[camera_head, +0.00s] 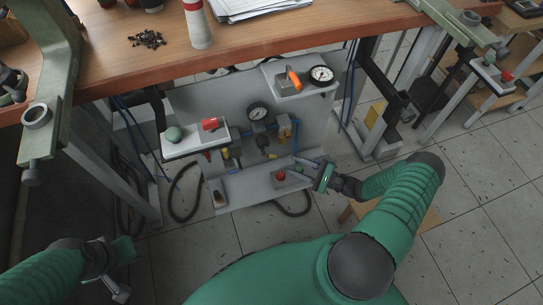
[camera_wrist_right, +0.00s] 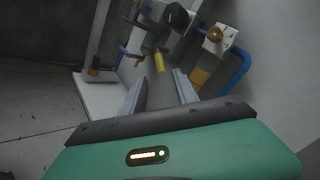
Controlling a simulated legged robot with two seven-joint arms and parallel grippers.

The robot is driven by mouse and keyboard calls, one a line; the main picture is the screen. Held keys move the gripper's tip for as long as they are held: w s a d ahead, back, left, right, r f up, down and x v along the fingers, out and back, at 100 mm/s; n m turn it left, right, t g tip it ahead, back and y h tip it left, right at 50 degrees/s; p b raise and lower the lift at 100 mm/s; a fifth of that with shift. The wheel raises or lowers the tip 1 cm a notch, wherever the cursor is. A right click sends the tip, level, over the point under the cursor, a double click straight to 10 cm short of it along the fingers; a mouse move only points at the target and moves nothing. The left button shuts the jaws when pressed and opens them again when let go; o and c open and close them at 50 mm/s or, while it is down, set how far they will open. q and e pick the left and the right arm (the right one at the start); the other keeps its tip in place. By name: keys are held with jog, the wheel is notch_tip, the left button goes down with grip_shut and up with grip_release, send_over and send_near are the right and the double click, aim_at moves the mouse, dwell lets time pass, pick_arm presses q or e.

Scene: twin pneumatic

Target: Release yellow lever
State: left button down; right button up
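A yellow lever (camera_wrist_right: 159,62) shows in the right wrist view, just beyond the gap between my right fingertips and apart from them. A small yellow part among the valves of the grey pneumatic panel (camera_head: 271,156) in the head view may be the same lever. My right gripper (camera_head: 303,165) is at the panel's lower right, pointing left toward the valves. In the wrist view its two fingers (camera_wrist_right: 160,88) stand apart with nothing between them. My left gripper (camera_head: 120,290) hangs at the lower left, away from the panel; its opening is unclear.
Pressure gauges (camera_head: 257,112) sit on the panel. A shelf with a red button (camera_head: 210,124) and green knob is at left. A red button (camera_head: 280,176) is close to my right gripper. The wooden table (camera_head: 270,38) overhangs behind. Black hoses loop below.

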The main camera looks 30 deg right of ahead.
aim_at(275, 158)
jog(key=b+x, duration=0.1)
jog(key=x, duration=0.8)
jog(key=shift+w+a+b, duration=0.15)
jog(key=shift+w+b, duration=0.15)
jog(key=shift+b, duration=0.05)
jog(key=shift+c, duration=0.2)
grip_shut()
